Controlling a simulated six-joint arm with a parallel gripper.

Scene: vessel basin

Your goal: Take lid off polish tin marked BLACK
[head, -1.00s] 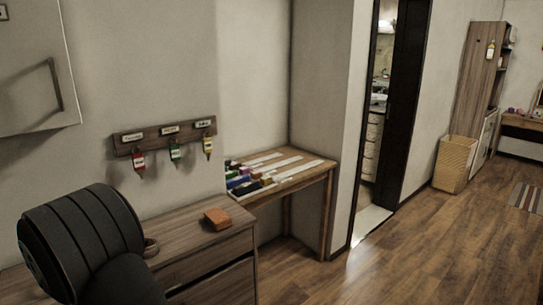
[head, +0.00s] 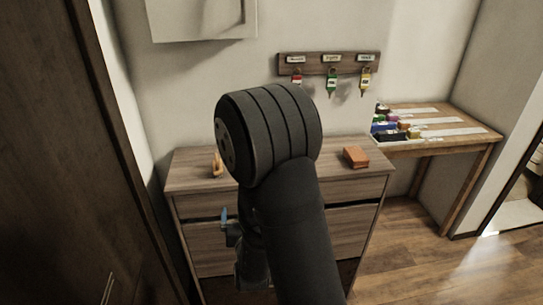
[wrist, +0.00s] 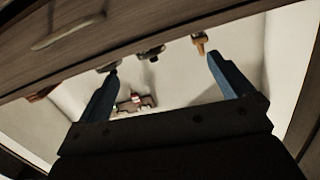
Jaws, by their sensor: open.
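My gripper (wrist: 162,66) is open, its two blue fingers spread apart with nothing between them. In the head view one blue fingertip shows in front of the drawers, left of my dark forearm. In the wrist view, which looks upside down, two small dark items (wrist: 108,65) (wrist: 151,53) stand at the dresser's top edge. They may be tins, but no lettering is readable, so I cannot tell which is marked BLACK. A tan upright item (wrist: 199,42) is beside them and also shows in the head view (head: 217,164). My arm hides the dark items in the head view.
The wooden dresser (head: 190,179) carries an orange-brown block (head: 356,156) at its right. A key rack (head: 328,64) with tagged keys hangs above. A side table (head: 447,149) with coloured items stands right. A dark panel (head: 60,150) rises at the left. Floor is clear at right.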

